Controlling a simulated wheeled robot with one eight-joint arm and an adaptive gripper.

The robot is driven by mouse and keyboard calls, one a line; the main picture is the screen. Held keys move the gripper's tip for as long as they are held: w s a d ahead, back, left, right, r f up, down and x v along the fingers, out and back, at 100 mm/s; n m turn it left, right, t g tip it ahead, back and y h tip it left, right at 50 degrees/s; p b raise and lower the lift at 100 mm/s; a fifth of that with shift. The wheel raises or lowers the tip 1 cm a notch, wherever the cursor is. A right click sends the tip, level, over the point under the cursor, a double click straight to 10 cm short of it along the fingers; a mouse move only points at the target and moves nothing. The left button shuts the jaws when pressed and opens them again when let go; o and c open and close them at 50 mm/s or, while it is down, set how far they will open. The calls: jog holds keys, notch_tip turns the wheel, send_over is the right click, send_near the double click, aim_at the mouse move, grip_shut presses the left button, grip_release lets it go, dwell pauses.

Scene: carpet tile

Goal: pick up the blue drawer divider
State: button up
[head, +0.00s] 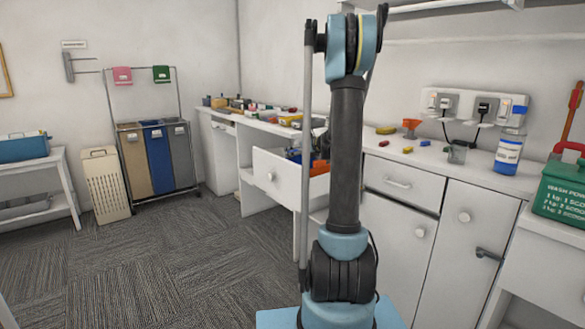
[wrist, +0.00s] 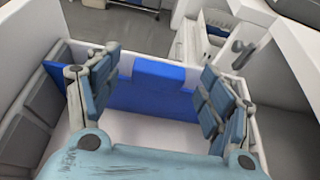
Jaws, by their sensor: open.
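The blue drawer divider (wrist: 155,90) stands as a flat upright panel across the inside of a white drawer in the wrist view. Its upper edge has a raised middle section. My gripper (wrist: 161,64) is open, with one finger on each side of the raised section. The fingers overlap parts of the panel in the picture; I cannot tell whether they touch it. In the head view the open white drawer (head: 275,180) shows partly behind my arm, and my gripper cannot be made out there.
The drawer's walls stand close around my gripper. A long white counter (head: 410,155) with several small coloured objects runs along the wall. A white bottle with a blue label (head: 508,152) and a green box (head: 562,190) are at the right.

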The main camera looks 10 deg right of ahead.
jog(key=shift+w+a+f, duration=0.15)
jog(key=shift+w, duration=0.1)
jog(key=c, duration=1.6)
jog(key=shift+o, duration=0.2)
notch_tip(320, 180, up, 36)
dwell(1.0)
